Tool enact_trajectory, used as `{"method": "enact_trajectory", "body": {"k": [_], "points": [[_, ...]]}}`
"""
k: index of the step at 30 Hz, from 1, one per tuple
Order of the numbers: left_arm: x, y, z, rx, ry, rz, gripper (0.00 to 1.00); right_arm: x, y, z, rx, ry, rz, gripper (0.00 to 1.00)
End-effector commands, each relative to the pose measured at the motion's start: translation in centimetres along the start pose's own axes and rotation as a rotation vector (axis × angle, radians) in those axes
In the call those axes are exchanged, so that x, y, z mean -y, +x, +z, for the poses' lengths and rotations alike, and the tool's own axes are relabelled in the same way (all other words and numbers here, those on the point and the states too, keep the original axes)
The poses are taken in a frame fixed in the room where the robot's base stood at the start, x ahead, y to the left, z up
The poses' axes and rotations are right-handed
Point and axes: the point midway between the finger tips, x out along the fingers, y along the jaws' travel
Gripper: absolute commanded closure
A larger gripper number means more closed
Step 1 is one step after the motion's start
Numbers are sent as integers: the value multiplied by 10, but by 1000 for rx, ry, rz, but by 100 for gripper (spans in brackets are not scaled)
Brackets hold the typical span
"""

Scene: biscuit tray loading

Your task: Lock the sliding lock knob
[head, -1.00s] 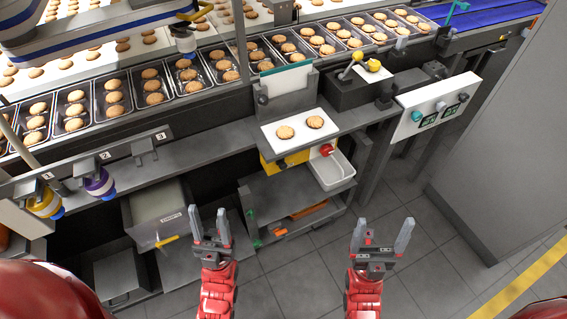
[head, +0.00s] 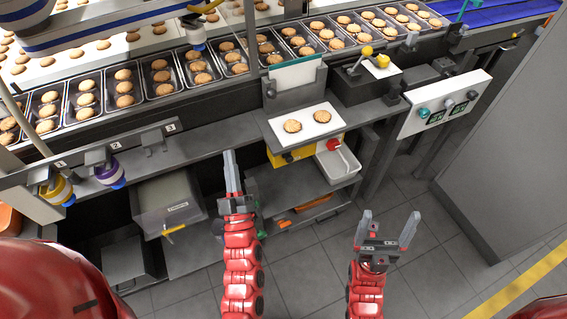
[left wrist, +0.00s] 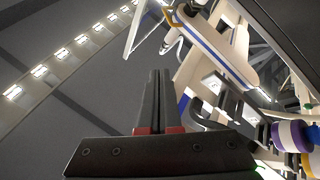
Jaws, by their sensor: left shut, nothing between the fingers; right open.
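I cannot tell for certain which part is the sliding lock knob. Small dark brackets (head: 153,140) sit along the numbered grey rail (head: 70,158) on the left; a yellow ball-topped lever (head: 366,51) stands on a dark box at the back right. My left gripper (head: 231,157) is shut and empty, its fingers pointing forward just before the grey shelf edge, left of the white plate. In the left wrist view the shut fingers (left wrist: 156,75) point up, touching nothing I can make out. My right gripper (head: 388,222) is open and empty above the floor.
The white plate (head: 273,127) holds two biscuits. Below it are a red button (head: 333,145) and a white bin (head: 340,168). A control panel (head: 446,105) juts out at right. Biscuit trays line the conveyor behind. Purple (head: 112,177) and yellow knobs (head: 58,190) hang at left.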

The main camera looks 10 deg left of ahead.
Motion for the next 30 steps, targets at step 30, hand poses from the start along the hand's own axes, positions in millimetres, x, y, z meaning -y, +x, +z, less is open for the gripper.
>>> {"method": "enact_trajectory", "body": {"k": [30], "points": [[0,-80,150,827,-634,-523,100,-1,16,-3,0,0,0,11]]}}
